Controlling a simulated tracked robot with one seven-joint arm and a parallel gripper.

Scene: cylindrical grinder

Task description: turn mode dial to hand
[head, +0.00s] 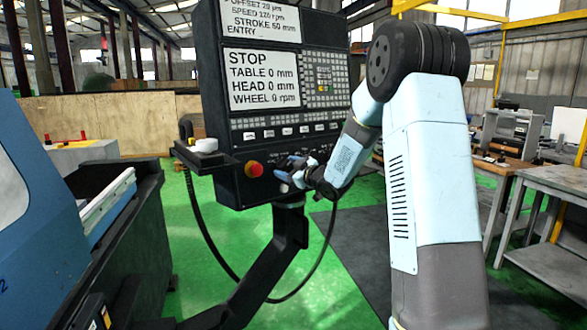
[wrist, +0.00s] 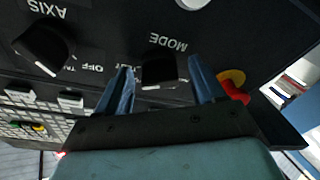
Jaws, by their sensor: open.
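The mode dial (wrist: 160,68) is a black knob on the dark control panel. In the wrist view it sits below the upside-down word MODE. A short white mark shows on its lower edge. My gripper (wrist: 161,76) is open, with one blue finger on each side of the dial. I cannot tell whether the fingers touch it. The fingers partly cover the lettering around the dial, and I cannot read a hand label. In the head view my gripper (head: 286,170) is at the lower part of the panel, and it hides the dial.
A red emergency stop button (head: 253,169) is left of my gripper on the panel. The axis dial (wrist: 43,48) is on the other side of the mode dial in the wrist view. The screen (head: 262,79) reads STOP. A cable (head: 213,258) hangs below the panel.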

